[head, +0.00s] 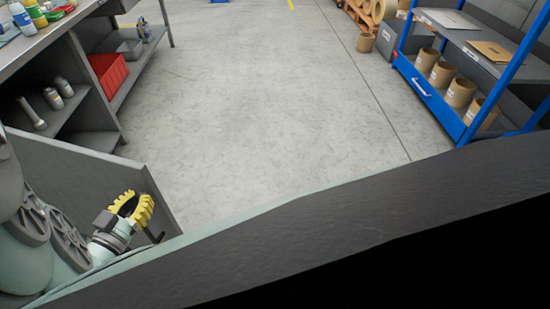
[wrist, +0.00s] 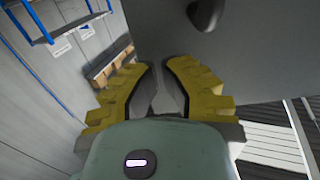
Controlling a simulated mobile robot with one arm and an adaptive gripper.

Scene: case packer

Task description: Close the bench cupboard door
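The bench cupboard door (head: 95,178) is a flat grey panel standing swung out from the bench at lower left in the head view, with the shelves behind it exposed. A dark handle (head: 154,236) sits near its free edge. My gripper (head: 141,197), with yellow ridged fingers, is beside the door near that edge. In the wrist view my gripper (wrist: 157,64) shows a gap between its fingers and nothing held. A grey panel (wrist: 250,55), seemingly the door, fills the upper right there, with a dark knob-like handle (wrist: 205,13) beyond the fingertips. Contact with the door cannot be told.
The bench (head: 70,30) holds bottles on top, and a red bin (head: 108,74) and grey parts on its shelves. A blue rack (head: 440,100) with cardboard tubes stands at right. The concrete floor (head: 265,95) between them is clear.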

